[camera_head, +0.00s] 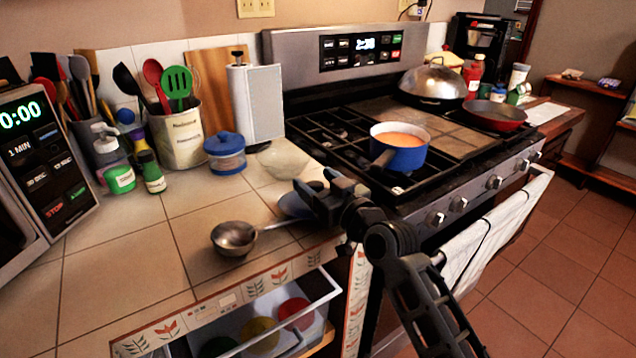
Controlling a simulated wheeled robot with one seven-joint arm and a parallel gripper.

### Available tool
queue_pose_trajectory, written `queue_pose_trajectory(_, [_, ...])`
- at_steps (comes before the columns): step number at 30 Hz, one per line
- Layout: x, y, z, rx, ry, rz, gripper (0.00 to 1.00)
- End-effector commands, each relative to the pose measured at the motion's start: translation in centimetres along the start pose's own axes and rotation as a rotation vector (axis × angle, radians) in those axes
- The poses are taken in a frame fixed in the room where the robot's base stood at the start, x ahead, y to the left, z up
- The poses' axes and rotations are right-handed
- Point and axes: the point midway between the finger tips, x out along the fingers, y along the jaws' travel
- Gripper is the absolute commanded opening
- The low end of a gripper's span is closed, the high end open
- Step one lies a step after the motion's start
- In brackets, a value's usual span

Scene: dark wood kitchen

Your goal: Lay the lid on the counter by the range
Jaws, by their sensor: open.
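A blue, round, shallow piece that looks like the lid (296,204) is at the counter's right edge, beside the range (330,130). My gripper (318,192) is right at it and hides its right part. The jaws are open; I cannot tell whether they touch the blue piece. It appears to rest on the tiled counter (135,240), but its underside is hidden. A blue pot (405,158) with orange contents stands uncovered on the front of the range.
A steel ladle (234,238) lies just left of the blue piece. A clear glass dish or cover (284,162) and a blue-lidded jar (225,153) stand behind. A drawer (255,330) is open below the counter. A domed wok (432,82) and red pan (495,114) are on the range.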

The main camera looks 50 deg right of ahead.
Motion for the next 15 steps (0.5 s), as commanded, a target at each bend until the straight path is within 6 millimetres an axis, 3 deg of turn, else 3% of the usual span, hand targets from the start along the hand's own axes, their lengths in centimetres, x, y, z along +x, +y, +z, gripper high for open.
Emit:
queue_pose_trajectory(7, [-0.2,0.0,-0.2,-0.001,-0.001,0.000,0.68])
queue_pose_trajectory(15, [-4.6,0.1,0.0,-0.003,-0.002,0.001,0.68])
